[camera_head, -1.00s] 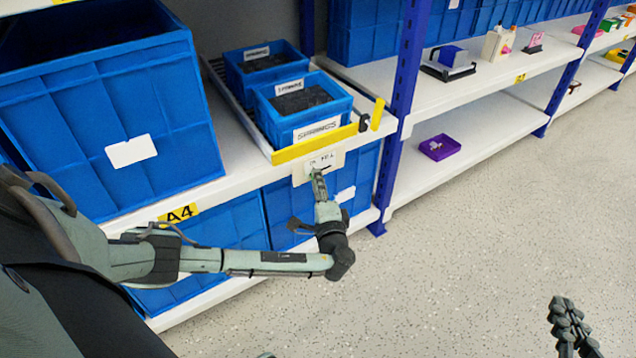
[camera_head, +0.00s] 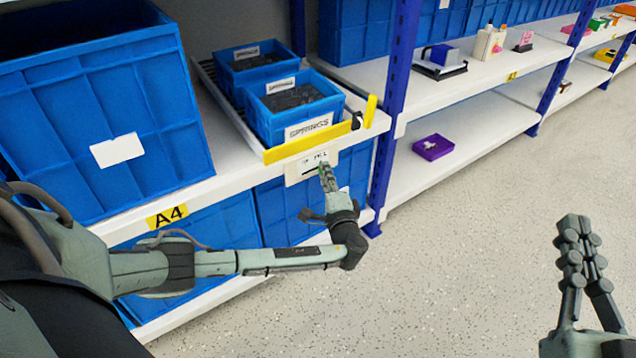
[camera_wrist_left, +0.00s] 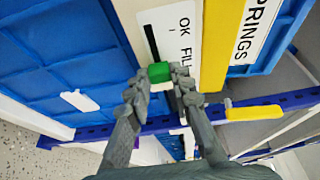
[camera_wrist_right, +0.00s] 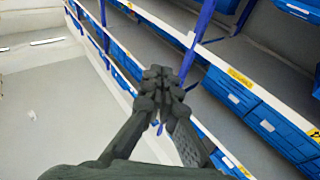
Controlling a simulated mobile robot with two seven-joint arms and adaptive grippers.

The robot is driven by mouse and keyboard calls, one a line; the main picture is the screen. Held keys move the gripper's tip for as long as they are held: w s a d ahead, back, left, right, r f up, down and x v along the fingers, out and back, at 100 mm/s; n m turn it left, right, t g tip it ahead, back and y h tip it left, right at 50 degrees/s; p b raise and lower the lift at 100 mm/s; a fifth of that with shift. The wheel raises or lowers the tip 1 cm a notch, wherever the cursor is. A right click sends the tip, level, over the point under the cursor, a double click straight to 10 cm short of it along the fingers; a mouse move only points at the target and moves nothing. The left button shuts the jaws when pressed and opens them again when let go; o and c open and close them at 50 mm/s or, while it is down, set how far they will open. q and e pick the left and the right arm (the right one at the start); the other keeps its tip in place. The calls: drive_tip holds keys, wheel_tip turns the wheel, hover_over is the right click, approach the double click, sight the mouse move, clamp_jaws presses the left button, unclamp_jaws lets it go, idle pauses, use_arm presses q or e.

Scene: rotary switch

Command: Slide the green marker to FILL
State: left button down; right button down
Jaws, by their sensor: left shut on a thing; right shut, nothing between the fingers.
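The green marker (camera_wrist_left: 159,72) sits at the lower end of a dark slot (camera_wrist_left: 151,42) in a white plate, beside the printed word FILL (camera_wrist_left: 183,77) in the left wrist view. The word OK (camera_wrist_left: 184,23) is further up the plate. My left gripper (camera_wrist_left: 161,80) is shut on the marker. In the head view, the white plate (camera_head: 296,175) hangs on the shelf's front edge below the springs bins. My left gripper (camera_head: 324,170) is at its right part and hides the marker there. My right gripper (camera_head: 574,226) is shut and empty over the floor.
Two blue springs bins (camera_head: 320,104) stand on a rack with a yellow front bar (camera_head: 285,151). A big blue bin (camera_head: 165,115) is at left, above the A4 tag (camera_head: 167,217). A blue upright (camera_head: 393,100) stands right of the plate. The floor (camera_head: 470,260) is open.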

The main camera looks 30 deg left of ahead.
use_arm(q)
drive_tip(key=shift+w+d+r, duration=0.1)
drive_tip(key=shift+w, duration=0.15)
use_arm(e)
drive_tip(key=shift+s+a+r+t+y, duration=0.15)
drive_tip(key=shift+s+r+t+y, duration=0.15)
drive_tip(key=shift+r, duration=0.4)
use_arm(q)
drive_tip(key=c, duration=1.3)
unclamp_jaws()
use_arm(e)
drive_tip(key=shift+f, duration=0.1)
use_arm(q)
drive_tip(key=v, duration=1.2)
